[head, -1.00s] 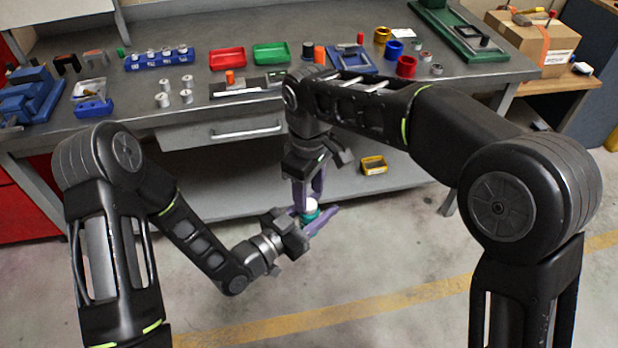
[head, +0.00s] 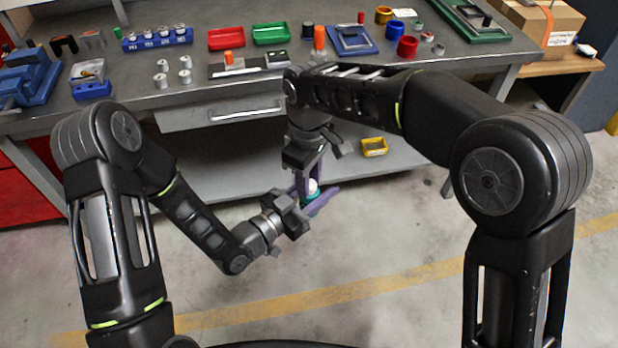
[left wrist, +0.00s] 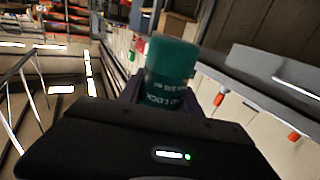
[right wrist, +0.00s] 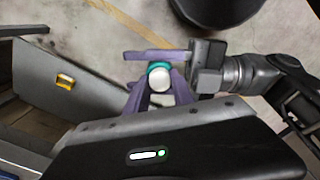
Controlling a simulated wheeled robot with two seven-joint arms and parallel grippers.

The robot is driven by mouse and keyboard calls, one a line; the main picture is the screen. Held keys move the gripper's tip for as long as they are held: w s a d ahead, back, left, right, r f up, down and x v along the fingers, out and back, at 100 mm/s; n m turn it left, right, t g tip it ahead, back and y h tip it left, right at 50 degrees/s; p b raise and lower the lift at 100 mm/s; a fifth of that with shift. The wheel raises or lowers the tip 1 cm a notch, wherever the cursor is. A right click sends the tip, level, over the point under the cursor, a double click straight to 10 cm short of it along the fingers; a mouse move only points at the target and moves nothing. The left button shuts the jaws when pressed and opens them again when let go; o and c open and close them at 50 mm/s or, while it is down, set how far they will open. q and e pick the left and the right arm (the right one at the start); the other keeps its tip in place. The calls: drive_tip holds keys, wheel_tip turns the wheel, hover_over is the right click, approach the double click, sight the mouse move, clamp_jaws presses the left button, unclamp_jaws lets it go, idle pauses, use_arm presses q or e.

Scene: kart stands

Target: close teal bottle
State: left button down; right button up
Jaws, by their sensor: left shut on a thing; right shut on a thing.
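The teal bottle (head: 308,199) is small and partly hidden by purple fingers in the head view. In the left wrist view the teal bottle (left wrist: 172,65) shows large, its pale label print upside down. My left gripper (head: 318,199) is shut on it from the side. A white cap (right wrist: 160,80) sits at the bottle's top, with a teal rim (right wrist: 157,66) showing beside it in the right wrist view. My right gripper (right wrist: 158,88) points down from above and is shut on the cap. I cannot tell whether the cap is seated or just above the neck.
The grey workbench (head: 120,105) stands behind my arms, with red (head: 226,38) and green (head: 271,34) trays, a blue vise (head: 30,85) and several small parts. A yellow bin (head: 374,147) is on its lower shelf. The floor around the grippers is clear.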

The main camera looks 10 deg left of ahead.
clamp_jaws()
drive_tip(key=o, duration=0.9)
unclamp_jaws()
drive_tip(key=shift+o, duration=0.2)
drive_tip(key=shift+r, duration=3.75)
